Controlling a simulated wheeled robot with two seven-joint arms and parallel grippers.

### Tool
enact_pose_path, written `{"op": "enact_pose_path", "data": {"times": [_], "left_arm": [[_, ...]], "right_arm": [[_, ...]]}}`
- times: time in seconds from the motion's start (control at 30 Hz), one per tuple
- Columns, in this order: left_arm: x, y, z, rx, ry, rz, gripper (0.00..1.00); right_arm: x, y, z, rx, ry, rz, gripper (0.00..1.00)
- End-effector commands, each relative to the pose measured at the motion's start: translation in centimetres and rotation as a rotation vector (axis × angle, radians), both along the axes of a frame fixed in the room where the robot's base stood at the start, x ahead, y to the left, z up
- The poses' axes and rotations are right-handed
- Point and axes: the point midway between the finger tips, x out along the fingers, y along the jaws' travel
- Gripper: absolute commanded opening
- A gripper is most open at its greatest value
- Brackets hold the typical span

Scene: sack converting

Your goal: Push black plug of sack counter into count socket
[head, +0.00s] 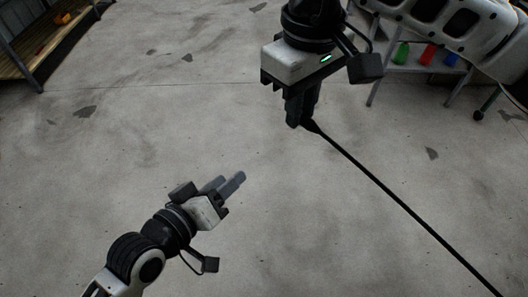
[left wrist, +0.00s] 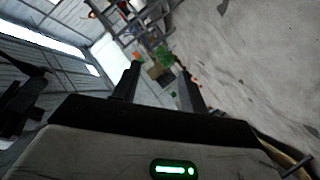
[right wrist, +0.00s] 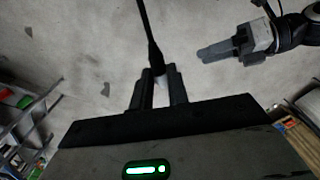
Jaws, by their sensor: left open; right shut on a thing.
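My right gripper (head: 302,118) is high in the head view, pointing down, shut on the black plug (head: 309,126) at the end of a black cable. The cable (head: 400,202) runs from it down to the lower right edge. In the right wrist view the cable (right wrist: 148,35) rises from between the fingers (right wrist: 158,88), which mostly hide the plug. My left gripper (head: 232,182) is open and empty, lower in the head view and apart from the cable. Its spread fingers show in the left wrist view (left wrist: 158,70). I cannot make out the sack counter or count socket.
A grey stand (head: 408,68) at the upper right holds green, red and blue items. A wooden-topped bench (head: 38,52) with an orange item stands at the upper left. The concrete floor (head: 130,140) between is clear. Distant clutter in the left wrist view is too small to identify.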

Motion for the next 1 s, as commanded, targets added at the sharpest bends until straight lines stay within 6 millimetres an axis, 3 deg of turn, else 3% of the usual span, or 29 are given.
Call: {"op": "enact_pose_path", "data": {"times": [0.03,0.1,0.2,0.33,0.57,1.0], "left_arm": [[0.0,-1.3,2.8,-0.095,0.001,-0.038,0.43],[-0.7,-2.9,5.9,-0.226,0.030,-0.093,0.43],[-2.0,-4.8,9.6,-0.374,0.085,-0.172,0.43],[-3.8,-6.2,12.6,-0.496,0.152,-0.254,0.43],[-4.5,-7.6,14.1,-0.563,0.201,-0.300,0.43],[-0.3,-14.1,13.9,-0.562,0.199,-0.300,0.43]], "right_arm": [[0.2,0.1,0.1,0.007,-0.006,-0.003,0.00],[0.2,0.1,0.1,0.007,-0.006,-0.003,0.00],[0.1,0.1,0.1,0.007,-0.006,-0.003,0.00],[0.1,0.1,0.1,0.007,-0.006,-0.003,0.00],[0.1,0.1,0.1,0.007,-0.006,-0.003,0.00],[0.1,0.1,0.1,0.007,-0.006,-0.003,0.00]]}}
